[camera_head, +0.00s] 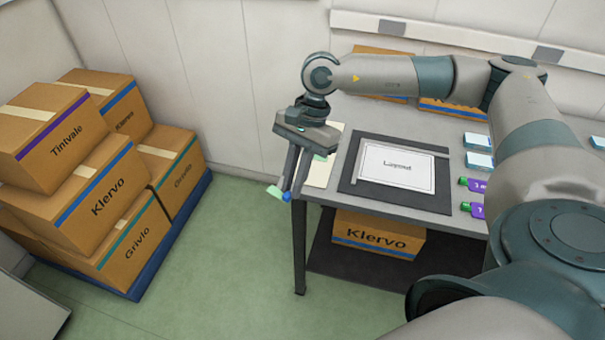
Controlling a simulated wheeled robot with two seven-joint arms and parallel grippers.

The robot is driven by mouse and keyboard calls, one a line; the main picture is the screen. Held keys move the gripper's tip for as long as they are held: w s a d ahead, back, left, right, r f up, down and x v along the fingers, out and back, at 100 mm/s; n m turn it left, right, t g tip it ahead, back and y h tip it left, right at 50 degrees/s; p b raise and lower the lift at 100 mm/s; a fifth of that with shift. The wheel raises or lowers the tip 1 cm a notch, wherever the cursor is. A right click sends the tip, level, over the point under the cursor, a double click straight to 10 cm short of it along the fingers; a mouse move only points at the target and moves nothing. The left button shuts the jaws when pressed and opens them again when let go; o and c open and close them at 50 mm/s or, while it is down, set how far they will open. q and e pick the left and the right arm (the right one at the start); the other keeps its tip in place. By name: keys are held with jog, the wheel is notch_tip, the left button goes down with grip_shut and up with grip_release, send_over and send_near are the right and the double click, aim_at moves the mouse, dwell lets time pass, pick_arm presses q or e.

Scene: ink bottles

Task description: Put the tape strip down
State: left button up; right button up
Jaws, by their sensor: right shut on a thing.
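My right gripper (287,191) hangs from the arm that reaches across the table. Its fingers point down, just off the table's left edge and above the green floor. It is shut on a small piece, which I take for the tape strip (273,192). A pale green end sticks out to the left of the fingertips and a blue part shows beside them; the rest is hidden by the fingers. My left gripper is out of view.
The grey table (345,188) carries a cream sheet (322,170), a dark mat (370,196) with a "Layout" sheet (398,168), purple bottles with green caps (471,184) and pale blue-white boxes (478,142). Stacked cartons (100,205) stand at left. A Klervo carton (378,236) is under the table.

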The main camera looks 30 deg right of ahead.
aim_at(277, 193)
jog(key=s+a+r+n+g+h, duration=0.2)
jog(key=a+n, duration=0.4)
jog(key=n, duration=0.8)
jog(key=shift+s+g+h, duration=0.2)
jog(key=shift+g+h, duration=0.3)
jog(key=shift+h, duration=0.7)
jog(key=shift+d, duration=0.1)
